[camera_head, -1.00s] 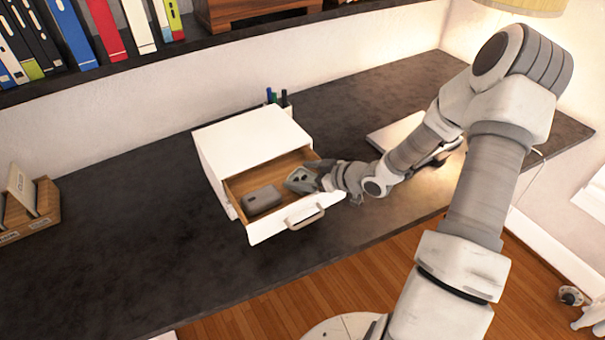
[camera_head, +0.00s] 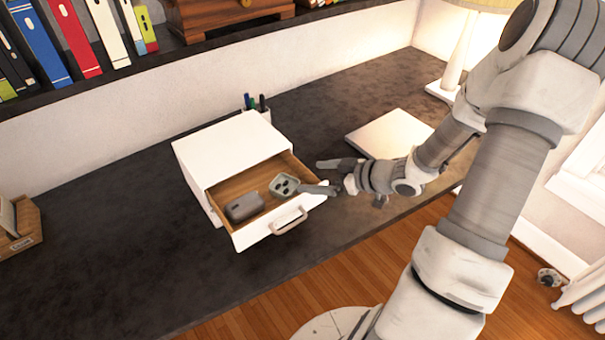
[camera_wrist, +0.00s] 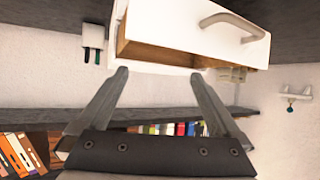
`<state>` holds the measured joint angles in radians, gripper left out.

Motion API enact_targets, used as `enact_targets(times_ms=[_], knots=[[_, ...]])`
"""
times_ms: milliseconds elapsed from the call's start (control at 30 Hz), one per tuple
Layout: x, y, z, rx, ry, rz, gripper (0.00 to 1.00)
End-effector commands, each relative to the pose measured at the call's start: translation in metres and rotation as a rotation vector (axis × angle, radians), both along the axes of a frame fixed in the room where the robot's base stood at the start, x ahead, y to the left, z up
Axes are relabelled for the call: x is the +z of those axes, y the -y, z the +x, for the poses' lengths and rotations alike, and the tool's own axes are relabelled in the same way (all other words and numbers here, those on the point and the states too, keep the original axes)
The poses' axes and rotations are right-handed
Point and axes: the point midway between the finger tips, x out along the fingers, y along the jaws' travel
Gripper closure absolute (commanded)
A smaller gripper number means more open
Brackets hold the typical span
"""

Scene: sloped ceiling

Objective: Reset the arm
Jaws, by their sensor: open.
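My gripper (camera_head: 318,176) is open and empty, just to the right of the open drawer (camera_head: 265,235) of a white box (camera_head: 232,143) on the dark desk. In the wrist view my gripper (camera_wrist: 158,80) has its two fingers spread apart, with the drawer front (camera_wrist: 222,32) and its handle ahead of them. Inside the drawer lie a grey rounded case (camera_head: 244,207) and a grey item with dark round spots (camera_head: 284,185). Neither item is held.
A flat pale closed laptop or book (camera_head: 388,134) lies behind my arm, near a lamp (camera_head: 458,50). A pen holder (camera_head: 256,108) stands behind the box. A wooden organiser (camera_head: 24,232) is at the left. The front left of the desk is clear.

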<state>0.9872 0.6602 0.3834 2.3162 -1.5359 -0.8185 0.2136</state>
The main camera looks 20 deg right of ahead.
Motion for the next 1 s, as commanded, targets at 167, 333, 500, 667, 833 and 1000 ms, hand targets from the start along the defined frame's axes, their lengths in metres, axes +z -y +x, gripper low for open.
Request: enact_targets(times_ms=[167, 333, 500, 667, 833, 1000], knots=[[0.004, 0.004, -0.006, 0.000, 0.000, 0.000, 0.00], [0.004, 0.004, -0.006, 0.001, 0.000, 0.000, 0.00], [0.004, 0.004, -0.006, 0.001, 0.000, 0.000, 0.00], [0.005, 0.005, -0.004, -0.002, 0.000, -0.007, 0.00], [0.019, 0.013, 0.019, -0.042, 0.005, -0.129, 0.00], [0.069, 0.024, 0.063, -0.157, 0.038, -0.337, 0.00]])
